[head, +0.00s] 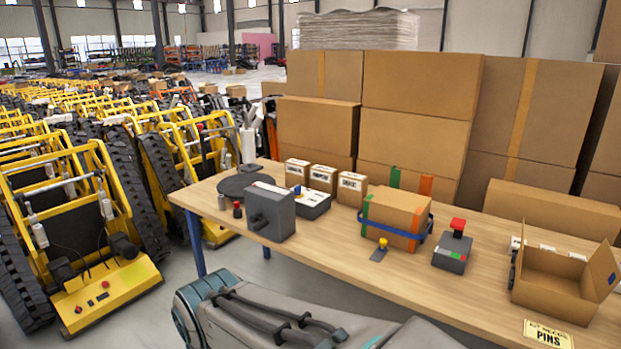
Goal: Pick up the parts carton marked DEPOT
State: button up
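Three small brown cartons with white labels stand in a row at the back of the wooden table: a left one (297,174), a middle one (323,180) and a right one (352,190). Their printed words are too small to read surely, so I cannot tell which is marked DEPOT. The middle carton is partly hidden by a white-topped black device (313,205) in front of it. The right carton's front is mostly clear. My gripper is not in view; grey and teal parts of my own body show at the bottom.
On the table (395,285) are a dark grey box-shaped device (271,212), a blue-strapped carton (395,217), a red-button box (453,250), an open carton (552,290) and a PINS sign (547,334). Large stacked boxes (415,85) stand behind. Yellow tracked carriers (100,285) fill the left.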

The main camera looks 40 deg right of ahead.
aim_at(352, 188)
jog(key=z, duration=1.4)
